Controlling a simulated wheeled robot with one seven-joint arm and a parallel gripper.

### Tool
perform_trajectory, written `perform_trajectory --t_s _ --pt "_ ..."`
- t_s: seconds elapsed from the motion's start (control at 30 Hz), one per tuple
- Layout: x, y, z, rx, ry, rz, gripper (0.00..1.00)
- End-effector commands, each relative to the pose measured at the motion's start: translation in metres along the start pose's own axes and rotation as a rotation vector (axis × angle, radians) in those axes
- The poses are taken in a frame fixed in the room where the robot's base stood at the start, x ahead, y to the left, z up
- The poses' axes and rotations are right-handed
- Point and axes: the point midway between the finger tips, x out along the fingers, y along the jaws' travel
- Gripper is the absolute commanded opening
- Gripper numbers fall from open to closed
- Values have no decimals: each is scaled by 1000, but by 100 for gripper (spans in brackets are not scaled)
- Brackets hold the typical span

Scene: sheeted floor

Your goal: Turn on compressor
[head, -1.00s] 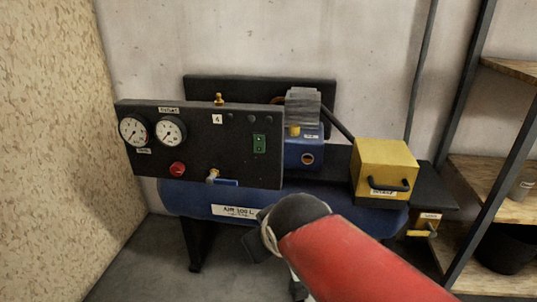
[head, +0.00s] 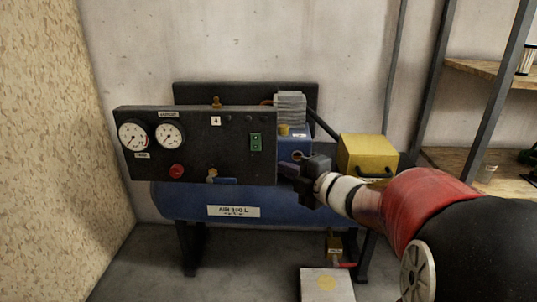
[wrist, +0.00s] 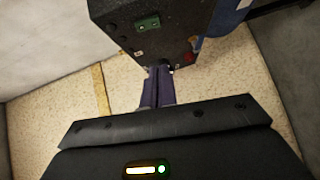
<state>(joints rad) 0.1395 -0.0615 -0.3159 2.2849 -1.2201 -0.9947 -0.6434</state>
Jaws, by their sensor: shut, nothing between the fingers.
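The compressor has a blue tank (head: 300,207) with a label reading AIR 100 L, standing on dark legs by the wall. Its black panel (head: 230,165) carries two round gauges, a red knob (head: 177,171) and a green switch (head: 256,142) at the right. In the wrist view the panel (wrist: 170,38) is seen at an angle, with the green switch (wrist: 148,23) near the top. My gripper (head: 306,180) is to the right of the panel and below the switch, apart from the switch. In the wrist view my gripper (wrist: 158,72) has its fingers together and holds nothing.
A yellow box (head: 366,153) with a dark handle sits at the compressor's right. A valve with a red lever (head: 338,260) is below the tank, above a pale block (head: 326,284). Shelves (head: 490,170) stand at the right. A speckled wall (head: 45,150) bounds the left.

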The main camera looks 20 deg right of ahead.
Motion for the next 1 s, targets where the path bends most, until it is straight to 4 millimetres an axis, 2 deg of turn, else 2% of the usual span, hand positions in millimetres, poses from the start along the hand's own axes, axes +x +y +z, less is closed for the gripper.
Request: perform_trajectory --t_s 0.37,0.53,0.67,1.0 --pt "0 -1 -2 -9 17 1 0" --pt "11 0 -2 -9 17 0 0" --pt "33 -1 -3 -9 19 -1 0" --pt "105 0 -4 -8 18 -1 0"
